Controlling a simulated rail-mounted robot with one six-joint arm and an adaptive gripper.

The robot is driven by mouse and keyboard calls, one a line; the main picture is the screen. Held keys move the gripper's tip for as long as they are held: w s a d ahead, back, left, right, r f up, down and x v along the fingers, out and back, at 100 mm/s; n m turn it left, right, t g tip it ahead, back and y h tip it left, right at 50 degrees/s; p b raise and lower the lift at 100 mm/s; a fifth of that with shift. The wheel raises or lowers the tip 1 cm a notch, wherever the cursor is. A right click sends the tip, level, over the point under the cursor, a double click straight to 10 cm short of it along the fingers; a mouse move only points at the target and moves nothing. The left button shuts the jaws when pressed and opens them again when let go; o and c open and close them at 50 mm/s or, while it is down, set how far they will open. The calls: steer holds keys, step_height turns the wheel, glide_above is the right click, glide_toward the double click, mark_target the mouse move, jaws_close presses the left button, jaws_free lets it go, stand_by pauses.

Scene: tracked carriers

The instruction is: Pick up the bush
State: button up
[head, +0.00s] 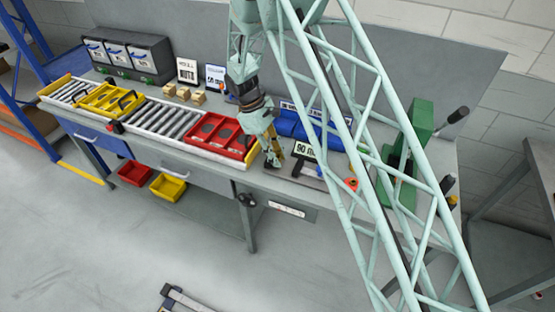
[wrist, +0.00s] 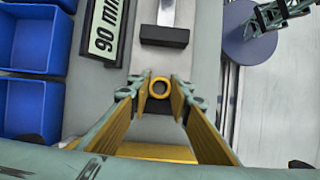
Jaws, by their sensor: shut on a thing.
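The bush (wrist: 159,87) is a small brass-yellow ring, seen end-on in the wrist view between the tips of my gripper's two fingers. My gripper (wrist: 160,92) is shut on it, with yellow pads on both sides of the ring. In the head view my gripper (head: 272,152) points down over the bench, just right of the red tray. The bush cannot be made out there. Whether it touches the surface below is not clear.
A red tray (head: 248,156) and a yellow tray (head: 135,101) sit on the roller track (head: 160,118). A "90 MIN" sign (wrist: 104,28), blue bins (wrist: 33,107) and a dark block (wrist: 164,36) are close to my gripper. A green press (head: 408,150) stands right.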

steer(key=shift+r, duration=0.1)
steer(key=shift+r+p, duration=0.65)
steer(key=shift+r, duration=1.15)
steer(key=shift+s+d+f, duration=0.1)
steer(key=shift+s, duration=0.3)
steer(key=s+d+r+b, duration=0.1)
steer(key=s+d+b, duration=0.2)
steer(key=s, duration=1.1)
steer(key=shift+s+d+r, duration=0.2)
steer(key=shift+s+d, duration=0.1)
steer(key=shift+d, duration=0.35)
steer(key=shift+w, duration=0.1)
steer(key=w+d+m, duration=0.2)
steer(key=w+d, duration=0.1)
steer(key=w+d+m+g+y+b, duration=0.1)
steer(key=w+d+m, duration=0.1)
steer(key=w, duration=0.1)
steer(key=w+d+r+m+b, duration=0.1)
steer(key=w+d+m, duration=0.2)
steer(key=shift+w+d+g+y, duration=0.3)
steer(key=shift+d+g, duration=0.05)
steer(key=shift+g, duration=0.05)
steer(key=w+d+r+m+g+y+b, duration=0.1)
steer(key=w+d+r+m+y+b, duration=0.1)
steer(key=w+d+m, duration=0.4)
steer(key=shift+w+d+r+y, duration=0.3)
steer(key=shift+w+d+r, duration=0.15)
steer(key=shift+d, duration=0.9)
